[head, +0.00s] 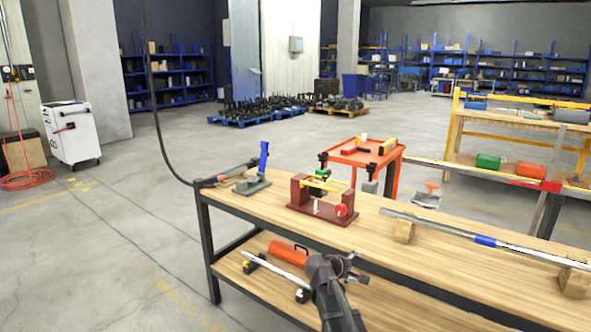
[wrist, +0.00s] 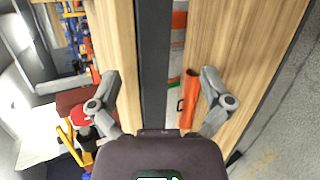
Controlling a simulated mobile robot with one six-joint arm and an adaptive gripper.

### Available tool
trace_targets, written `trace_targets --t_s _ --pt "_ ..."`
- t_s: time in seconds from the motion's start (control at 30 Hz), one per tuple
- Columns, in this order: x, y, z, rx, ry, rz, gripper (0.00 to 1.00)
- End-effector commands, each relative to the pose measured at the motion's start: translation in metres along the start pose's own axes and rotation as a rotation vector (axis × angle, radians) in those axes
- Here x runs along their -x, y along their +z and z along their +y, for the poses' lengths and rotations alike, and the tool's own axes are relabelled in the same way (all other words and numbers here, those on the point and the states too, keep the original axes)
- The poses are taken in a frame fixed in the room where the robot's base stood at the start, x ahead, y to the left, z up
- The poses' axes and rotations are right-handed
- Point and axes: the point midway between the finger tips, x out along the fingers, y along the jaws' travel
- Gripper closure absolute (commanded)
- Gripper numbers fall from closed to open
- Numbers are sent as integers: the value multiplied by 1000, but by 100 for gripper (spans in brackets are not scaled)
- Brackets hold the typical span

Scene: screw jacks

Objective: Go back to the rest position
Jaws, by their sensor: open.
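My gripper (head: 348,268) is in front of the workbench's near edge in the head view, at the end of my dark arm. In the wrist view its two grey fingers (wrist: 160,85) are spread wide apart with nothing between them. The wooden workbench (head: 375,215) lies beyond it. A dark red screw jack fixture (head: 310,212) with a red knob stands on the bench top, behind and left of my gripper. It shows partly at the left of the wrist view, beside the red knob (wrist: 79,115).
A grey tool with a blue handle (head: 263,160) stands on the bench's left end. A long metal bar (head: 470,236) rests on wooden blocks at the right. An orange cylinder (head: 288,252) lies on the lower shelf. Open floor (head: 110,240) lies left of the bench.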

Motion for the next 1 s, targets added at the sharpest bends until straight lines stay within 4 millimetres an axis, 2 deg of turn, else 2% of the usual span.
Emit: trace_targets --t_s 0.03,0.1,0.27,0.5,0.7,1.0 --pt "1 18 -15 -58 -64 -10 1" --pt "1 34 -35 -139 -154 -25 1" --pt "10 67 -79 -316 -362 -67 1" --pt "39 106 -139 -549 -673 -144 1" --pt "64 123 -169 -668 -859 -196 1" --pt "95 138 -194 -771 -1046 -251 1"
